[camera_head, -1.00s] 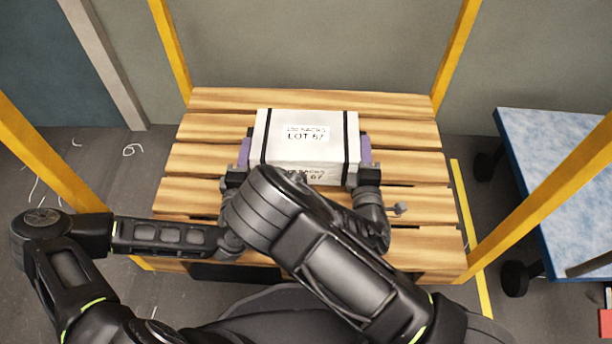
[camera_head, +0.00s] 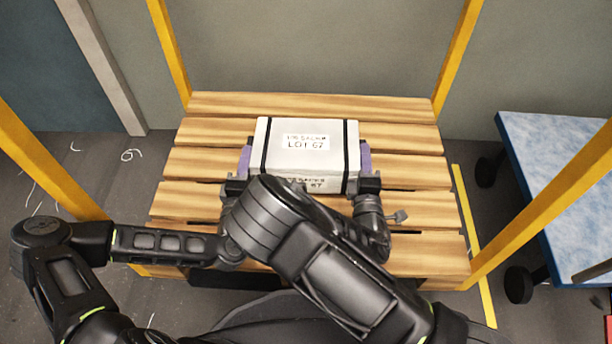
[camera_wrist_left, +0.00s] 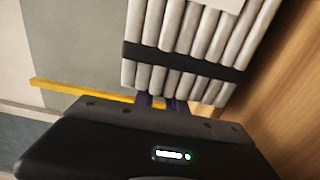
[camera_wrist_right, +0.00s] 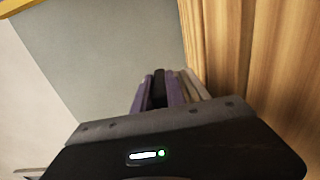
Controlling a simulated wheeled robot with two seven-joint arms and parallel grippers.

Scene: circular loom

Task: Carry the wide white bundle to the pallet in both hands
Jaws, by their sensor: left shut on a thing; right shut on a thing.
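The wide white bundle (camera_head: 306,161) has two black straps and a "LOT 67" label, and lies level over the middle of the wooden pallet (camera_head: 225,105). My left gripper (camera_head: 244,161) is shut on its left end, and my right gripper (camera_head: 366,159) on its right end; purple shows at both grips. In the left wrist view, the bundle's side (camera_wrist_left: 180,72) shows pale folded layers and a dark strap. In the right wrist view, only a narrow part of the bundle (camera_wrist_right: 192,86) shows beyond the fingers. My forearms hide part of the near side. Whether its underside touches the slats is unclear.
Yellow posts (camera_head: 170,50) stand around the pallet. A blue-topped wheeled table (camera_head: 560,170) is at the right, beyond a yellow floor line (camera_head: 472,235). Bare slats lie behind and on both sides of the bundle. A grey wall stands behind.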

